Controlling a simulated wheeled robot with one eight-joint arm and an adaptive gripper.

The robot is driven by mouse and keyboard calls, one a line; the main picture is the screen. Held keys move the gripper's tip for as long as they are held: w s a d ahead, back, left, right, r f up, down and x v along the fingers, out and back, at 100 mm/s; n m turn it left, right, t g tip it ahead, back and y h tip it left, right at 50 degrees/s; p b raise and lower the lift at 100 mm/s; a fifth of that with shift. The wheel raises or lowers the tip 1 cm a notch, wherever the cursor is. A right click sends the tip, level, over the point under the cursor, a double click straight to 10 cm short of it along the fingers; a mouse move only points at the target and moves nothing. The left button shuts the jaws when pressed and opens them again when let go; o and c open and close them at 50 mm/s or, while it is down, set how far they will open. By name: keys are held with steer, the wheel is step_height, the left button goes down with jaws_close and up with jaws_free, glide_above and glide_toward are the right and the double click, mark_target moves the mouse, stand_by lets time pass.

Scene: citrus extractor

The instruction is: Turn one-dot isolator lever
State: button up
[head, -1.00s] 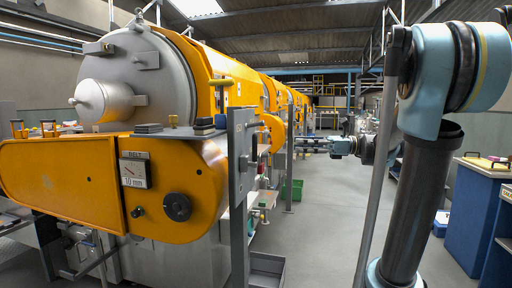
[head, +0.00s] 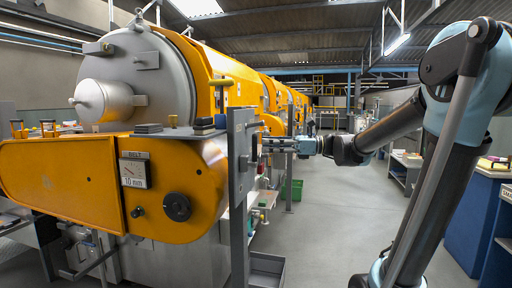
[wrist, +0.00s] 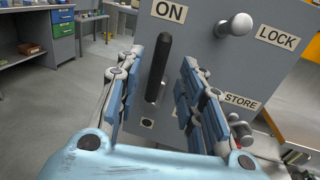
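A black lever (wrist: 158,65) stands nearly upright, slightly tilted, on a grey panel in the wrist view. My gripper (wrist: 173,62) is open, with one blue-padded finger on each side of the lever. A gap shows on both sides; I cannot tell how deep the lever lies between the fingers. In the head view my gripper (head: 264,145) is close to the right side of the grey upright panel (head: 238,170); the lever is hard to make out there.
The panel also has a silver knob (wrist: 236,25), a LOCK label (wrist: 277,38) and a STORE label (wrist: 240,101). The orange machine (head: 90,185) fills the left of the head view. A blue cabinet (head: 478,225) stands at right.

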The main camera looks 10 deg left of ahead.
mark_target(255, 161)
steer(key=shift+s+a, duration=0.15)
steer(key=shift+a, duration=1.2)
steer(key=shift+s+a, duration=0.15)
steer(key=shift+a, duration=1.2)
jaws_close()
